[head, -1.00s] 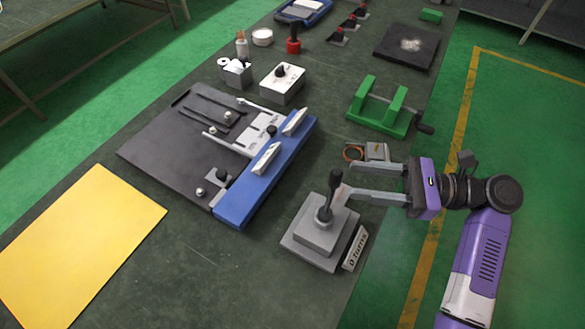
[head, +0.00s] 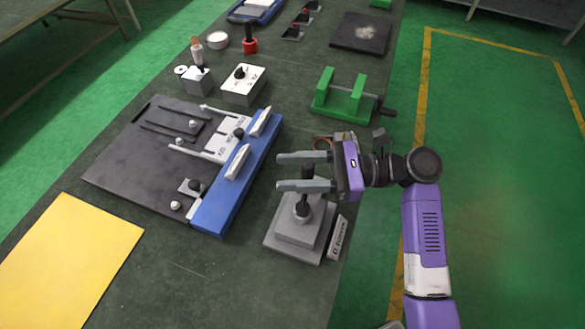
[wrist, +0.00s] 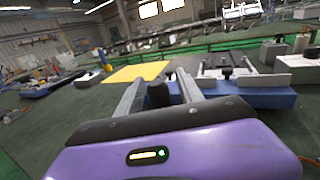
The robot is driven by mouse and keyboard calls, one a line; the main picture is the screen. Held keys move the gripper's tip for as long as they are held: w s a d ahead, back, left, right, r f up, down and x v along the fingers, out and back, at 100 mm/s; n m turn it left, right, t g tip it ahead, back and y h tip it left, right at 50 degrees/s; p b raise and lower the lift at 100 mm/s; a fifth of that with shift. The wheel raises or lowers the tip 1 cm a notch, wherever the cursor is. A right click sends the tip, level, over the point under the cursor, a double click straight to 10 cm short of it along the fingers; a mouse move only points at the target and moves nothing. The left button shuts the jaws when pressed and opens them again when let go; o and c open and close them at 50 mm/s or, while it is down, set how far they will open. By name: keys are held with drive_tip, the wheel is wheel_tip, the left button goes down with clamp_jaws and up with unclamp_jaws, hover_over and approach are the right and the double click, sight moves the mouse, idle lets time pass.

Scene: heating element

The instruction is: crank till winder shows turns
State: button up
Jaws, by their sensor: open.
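The winder (head: 297,235) is a grey stepped block with a black upright crank handle (head: 306,176), near the right edge of the bench. A small label plate (head: 338,238) leans at its right side; its text is too blurred to read now. My gripper (head: 280,171) is open, its two fingers pointing left across the top of the winder. The nearer finger passes by the handle and partly covers it. In the wrist view the black knob (wrist: 158,94) shows between the two fingers (wrist: 158,85), and I cannot tell if either touches it.
A blue-edged fixture (head: 228,190) with a dark plate lies left of the winder. A green cradle (head: 345,98) stands behind, with a small block and copper ring (head: 321,143) near my gripper. A yellow sheet (head: 65,255) lies front left. The bench front is clear.

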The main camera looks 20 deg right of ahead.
clamp_jaws()
idle(1.3)
